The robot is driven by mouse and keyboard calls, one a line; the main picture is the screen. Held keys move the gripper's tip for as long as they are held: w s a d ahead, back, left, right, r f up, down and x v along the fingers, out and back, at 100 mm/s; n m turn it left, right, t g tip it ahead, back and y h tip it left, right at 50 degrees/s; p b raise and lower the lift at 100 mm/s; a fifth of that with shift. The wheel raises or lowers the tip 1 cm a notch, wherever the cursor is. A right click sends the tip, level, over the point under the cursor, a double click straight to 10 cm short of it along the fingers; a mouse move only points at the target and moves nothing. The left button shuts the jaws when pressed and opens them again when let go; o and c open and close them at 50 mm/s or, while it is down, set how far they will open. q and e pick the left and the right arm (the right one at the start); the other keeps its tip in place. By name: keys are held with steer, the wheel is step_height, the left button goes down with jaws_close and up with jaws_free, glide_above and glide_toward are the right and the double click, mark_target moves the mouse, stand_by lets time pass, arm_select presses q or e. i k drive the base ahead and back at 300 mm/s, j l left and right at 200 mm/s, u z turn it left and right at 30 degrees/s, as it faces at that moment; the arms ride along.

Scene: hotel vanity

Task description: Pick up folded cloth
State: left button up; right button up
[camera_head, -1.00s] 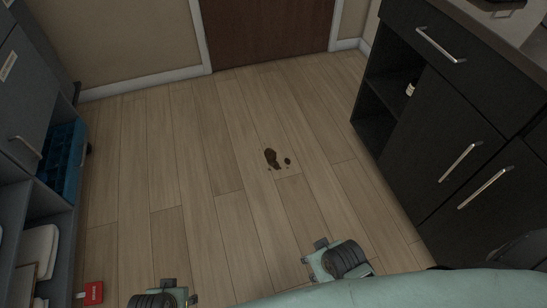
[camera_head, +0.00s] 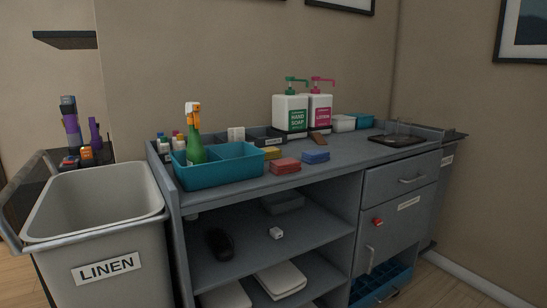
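A small red block-like stack (camera_head: 285,166), a blue one (camera_head: 315,157) and a yellow one (camera_head: 272,153) lie on the grey cart top (camera_head: 345,158); they may be folded cloths or sponges. Larger white folded cloths lie on the cart's lower shelf, one in the middle (camera_head: 281,279) and one at the left (camera_head: 228,296), partly cut off by the picture edge. Neither of my grippers is in the head view now, so their state cannot be seen.
A teal divided caddy (camera_head: 220,169) holds a green spray bottle (camera_head: 194,142). Soap (camera_head: 290,112) and lotion (camera_head: 320,110) pumps stand at the back. A linen bin (camera_head: 100,255) stands at left. A dark tray (camera_head: 397,140) lies at right. The cart top's front middle is clear.

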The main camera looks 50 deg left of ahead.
mark_target(315, 156)
steer(key=u, duration=1.3)
steer(key=i+j+z, duration=0.15)
steer(key=z, duration=0.3)
steer(key=i, duration=0.05)
